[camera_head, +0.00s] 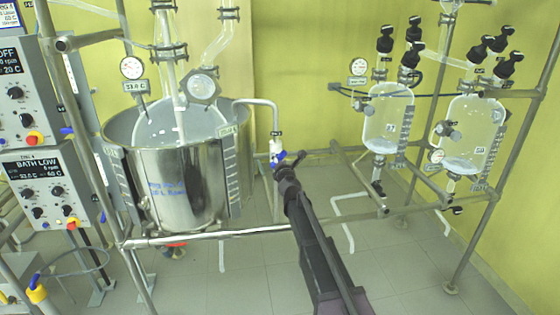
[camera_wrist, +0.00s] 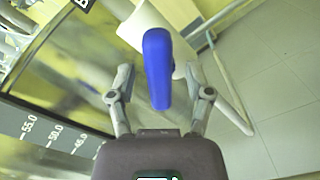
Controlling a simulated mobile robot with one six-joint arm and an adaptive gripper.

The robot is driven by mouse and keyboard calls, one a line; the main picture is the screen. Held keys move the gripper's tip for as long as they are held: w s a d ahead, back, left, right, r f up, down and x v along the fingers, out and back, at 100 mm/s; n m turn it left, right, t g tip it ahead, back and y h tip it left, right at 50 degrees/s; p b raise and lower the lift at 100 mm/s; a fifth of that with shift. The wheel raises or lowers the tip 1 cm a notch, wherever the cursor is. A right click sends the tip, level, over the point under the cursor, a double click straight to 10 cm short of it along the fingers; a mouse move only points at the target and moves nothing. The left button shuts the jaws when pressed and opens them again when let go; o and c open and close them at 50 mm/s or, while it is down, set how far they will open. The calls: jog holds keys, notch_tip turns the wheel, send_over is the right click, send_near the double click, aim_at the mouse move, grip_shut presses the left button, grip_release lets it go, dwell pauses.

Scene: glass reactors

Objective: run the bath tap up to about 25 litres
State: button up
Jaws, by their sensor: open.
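The bath tap's blue handle (camera_head: 278,157) sits on a white tap body below the curved pipe at the right of the steel bath (camera_head: 170,190). In the wrist view the blue handle (camera_wrist: 158,68) stands large and lengthwise between the fingers. My gripper (camera_wrist: 160,88) is open, one finger on each side of the handle, with visible gaps. In the head view my gripper (camera_head: 290,160) is at the tap, and the fingers are too small to read clearly. A litre scale (camera_wrist: 45,138) on the bath shows marks such as 55.0 and 50.0; the water level against it is unclear.
The control box (camera_head: 38,188) at left reads BATH LOW. A metal frame rail (camera_head: 230,236) crosses in front of the bath. Two glass vessels, one left (camera_head: 388,115) and one right (camera_head: 470,133), hang in the frame at right. Open floor lies below.

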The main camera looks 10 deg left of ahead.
jog(key=shift+w, duration=0.15)
grip_shut()
jog(key=shift+m, duration=0.5)
dwell(0.8)
jog(key=m, duration=0.8)
jog(key=shift+w+f+m, duration=0.1)
jog(key=shift+m, duration=0.3)
dwell(0.4)
grip_release()
